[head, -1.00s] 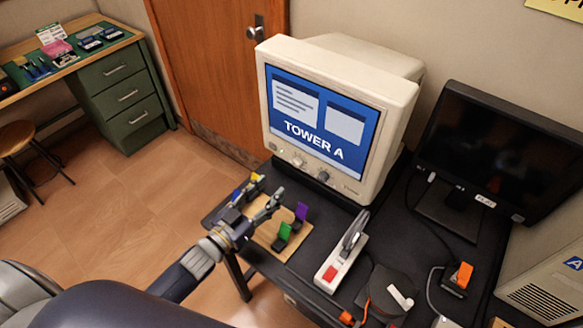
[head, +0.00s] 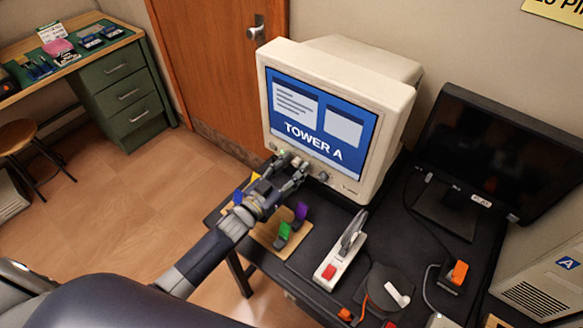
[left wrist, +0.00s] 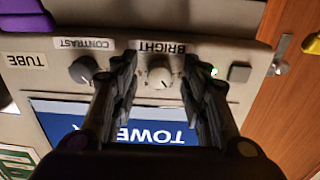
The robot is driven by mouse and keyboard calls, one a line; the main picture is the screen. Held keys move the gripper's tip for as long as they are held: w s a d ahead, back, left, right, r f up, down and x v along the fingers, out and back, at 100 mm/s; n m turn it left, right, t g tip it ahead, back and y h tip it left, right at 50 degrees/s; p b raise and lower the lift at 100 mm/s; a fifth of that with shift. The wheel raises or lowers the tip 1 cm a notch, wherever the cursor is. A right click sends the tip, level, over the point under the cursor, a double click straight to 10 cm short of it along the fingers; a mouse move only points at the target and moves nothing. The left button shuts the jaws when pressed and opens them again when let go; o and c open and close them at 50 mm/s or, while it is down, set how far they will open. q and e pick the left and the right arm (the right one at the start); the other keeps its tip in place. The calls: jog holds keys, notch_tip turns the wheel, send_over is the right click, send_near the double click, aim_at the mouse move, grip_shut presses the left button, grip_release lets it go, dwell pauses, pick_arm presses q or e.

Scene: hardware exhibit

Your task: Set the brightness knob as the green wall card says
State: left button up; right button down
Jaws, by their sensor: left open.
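In the left wrist view, where the labels appear upside down, the brightness knob (left wrist: 159,78) lies between my open left fingers, with gaps on both sides. A dark contrast knob (left wrist: 83,69) is beside it. In the head view my left gripper (head: 292,163) reaches the monitor's lower front and partly covers the controls. The knob's exact setting is too small to read. My right gripper is not in view.
The monitor stands on a black table (head: 330,212). A wooden board (head: 264,237) with coloured clips lies below my left arm. A white device with a lever (head: 340,256) and a dark flat screen (head: 500,150) are to the right.

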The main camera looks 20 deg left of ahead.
pick_arm(q)
grip_shut()
jog(key=shift+m, duration=0.5)
dwell(0.3)
jog(key=m+b, duration=0.1)
jog(key=m, duration=0.1)
jog(key=shift+m, duration=0.4)
jog(key=m+b, duration=0.1)
jog(key=m, duration=0.3)
jog(key=shift+m, duration=0.3)
jog(key=m+b, duration=0.2)
jog(key=m, duration=0.2)
jog(key=shift+m+b, duration=0.45)
jog(key=shift+m, duration=1.15)
